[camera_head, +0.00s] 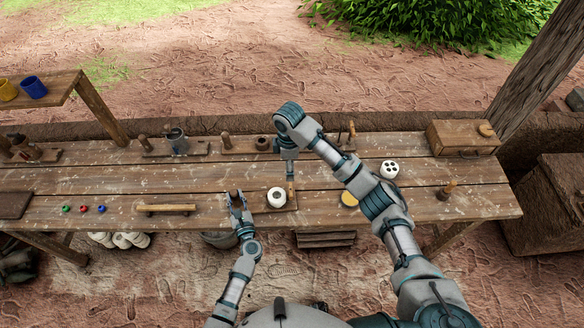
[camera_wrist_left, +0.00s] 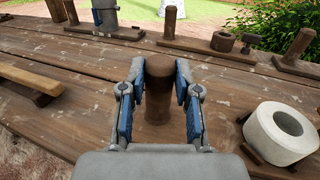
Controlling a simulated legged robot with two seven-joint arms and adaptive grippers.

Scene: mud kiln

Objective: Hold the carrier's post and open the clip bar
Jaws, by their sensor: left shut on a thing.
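In the left wrist view a round brown wooden post (camera_wrist_left: 158,104) stands upright between the fingers of my left gripper (camera_wrist_left: 158,78), which is shut on it. In the head view this gripper (camera_head: 238,196) is near the bench's front edge, left of a thick white ring (camera_head: 277,197). The ring (camera_wrist_left: 283,133) lies on a small wooden board (camera_head: 283,208). I cannot tell whether post and board are joined. My right gripper (camera_head: 289,157) points down behind the ring, above a thin upright wooden piece (camera_head: 291,188). Its fingers are too small to read. I cannot make out a clip bar for certain.
A wooden bar (camera_head: 166,209) and several small coloured pieces (camera_head: 84,209) lie at the left. Boards with wooden pegs (camera_head: 226,141) line the back. A wooden box (camera_head: 462,137) stands back right, a white disc with holes (camera_head: 390,169) in front. The bench right of centre is mostly free.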

